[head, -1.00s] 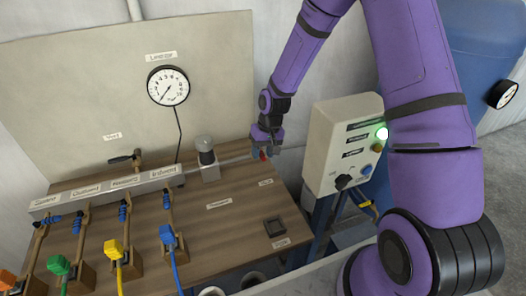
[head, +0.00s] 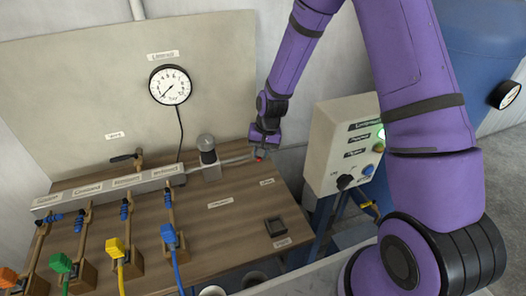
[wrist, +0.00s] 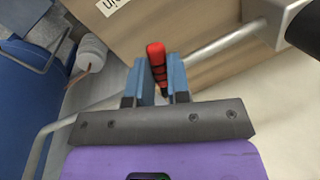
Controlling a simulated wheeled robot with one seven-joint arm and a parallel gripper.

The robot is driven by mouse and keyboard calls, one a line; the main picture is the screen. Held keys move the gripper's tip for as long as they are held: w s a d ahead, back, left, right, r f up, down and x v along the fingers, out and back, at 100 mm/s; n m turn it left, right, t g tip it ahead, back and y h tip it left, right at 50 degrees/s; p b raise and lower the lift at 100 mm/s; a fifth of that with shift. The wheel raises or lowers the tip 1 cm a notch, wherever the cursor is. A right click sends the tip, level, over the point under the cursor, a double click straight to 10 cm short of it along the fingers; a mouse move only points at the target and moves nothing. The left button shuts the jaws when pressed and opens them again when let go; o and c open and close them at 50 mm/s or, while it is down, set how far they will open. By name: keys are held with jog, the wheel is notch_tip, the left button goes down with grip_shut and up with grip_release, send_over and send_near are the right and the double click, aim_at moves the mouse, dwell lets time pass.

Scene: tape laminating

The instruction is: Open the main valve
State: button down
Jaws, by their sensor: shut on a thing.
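The main valve's red handle (wrist: 156,58) sits on the metal pipe at the right end of the wooden bench. In the head view only a small bit of the red handle (head: 260,154) shows under my gripper (head: 264,147). In the wrist view the blue fingers of my gripper (wrist: 157,85) stand on both sides of the red handle and are shut on it. The pipe (wrist: 218,44) runs past the handle to a grey fitting. The valve body is mostly hidden by the fingers.
A pressure gauge (head: 169,85) is on the back panel. A grey cylinder-topped fitting (head: 208,158) stands on the pipe to the left. A control box (head: 335,150) with a green light stands close on the right.

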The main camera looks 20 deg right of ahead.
jog(key=m, duration=0.1)
jog(key=a+m, duration=0.1)
jog(key=m, duration=0.1)
jog(key=shift+w+a+m+t, duration=0.3)
jog(key=shift+m+t, duration=0.1)
jog(key=m, duration=0.1)
jog(key=w+a+m, duration=0.1)
jog(key=m, duration=0.1)
jog(key=shift+m+h, duration=0.3)
jog(key=shift+h, duration=0.1)
jog(key=shift+w+a+m+t, duration=0.15)
jog(key=shift+w+m, duration=0.05)
jog(key=shift+m, duration=0.4)
jog(key=shift+w+a+m+t, duration=0.15)
jog(key=shift+w+m, duration=0.05)
jog(key=shift+m, duration=0.4)
jog(key=shift+w+a+m+h, duration=0.1)
jog(key=shift+w+m+h, duration=0.15)
jog(key=shift+m, duration=0.5)
jog(key=shift+w+a+m+h, duration=0.15)
jog(key=shift+w+m, duration=0.15)
jog(key=shift+m, duration=0.45)
jog(key=shift+d, duration=0.1)
jog(key=c, duration=1.1)
grip_release()
jog(key=shift+r, duration=0.1)
